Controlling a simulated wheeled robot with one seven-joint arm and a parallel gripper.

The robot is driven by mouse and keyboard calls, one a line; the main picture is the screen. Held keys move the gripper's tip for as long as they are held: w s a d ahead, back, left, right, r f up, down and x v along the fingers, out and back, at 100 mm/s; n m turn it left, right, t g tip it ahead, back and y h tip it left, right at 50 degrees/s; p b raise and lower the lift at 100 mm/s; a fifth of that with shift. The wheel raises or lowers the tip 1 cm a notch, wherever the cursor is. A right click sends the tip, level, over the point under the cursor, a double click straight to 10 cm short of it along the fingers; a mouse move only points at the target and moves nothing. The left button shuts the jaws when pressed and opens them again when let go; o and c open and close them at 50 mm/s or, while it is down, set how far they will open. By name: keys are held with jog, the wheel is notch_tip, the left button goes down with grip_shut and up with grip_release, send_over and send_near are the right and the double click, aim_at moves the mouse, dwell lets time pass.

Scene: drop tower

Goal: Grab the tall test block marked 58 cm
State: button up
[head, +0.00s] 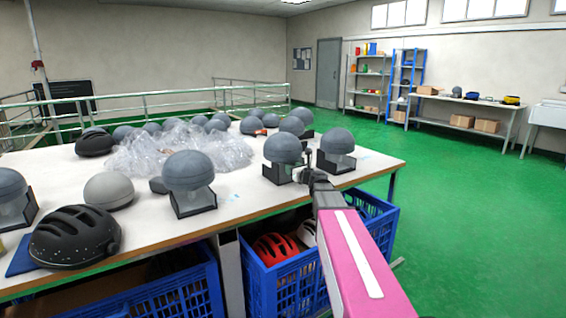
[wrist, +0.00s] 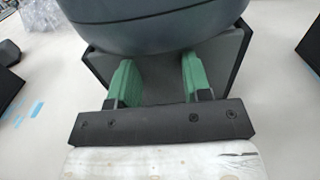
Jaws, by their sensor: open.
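Several grey dome-shaped test blocks stand on the white table (head: 135,238), some in black open-sided stands. No 58 cm marking is legible, so I cannot tell which block carries it. My gripper (head: 305,175) is at the table's front right, close to a grey block (head: 283,147) in a black stand. In the wrist view, the green fingers (wrist: 155,82) are open and apart, pointing into a black stand (wrist: 236,75) beneath a dark grey dome (wrist: 150,25). Nothing is visibly held between them. Whether they touch the stand is unclear.
Another block (head: 336,141) in a stand is close on the right, and one (head: 188,168) is to the left. Crumpled clear plastic (head: 150,150) and a black helmet (head: 75,236) lie on the table. Blue crates (head: 280,290) stand below. Green floor at right is open.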

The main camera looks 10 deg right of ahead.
jog(key=x, duration=0.4)
jog(key=shift+w+d+f, duration=0.15)
jog(key=shift+w, duration=0.05)
grip_shut()
dwell(1.2)
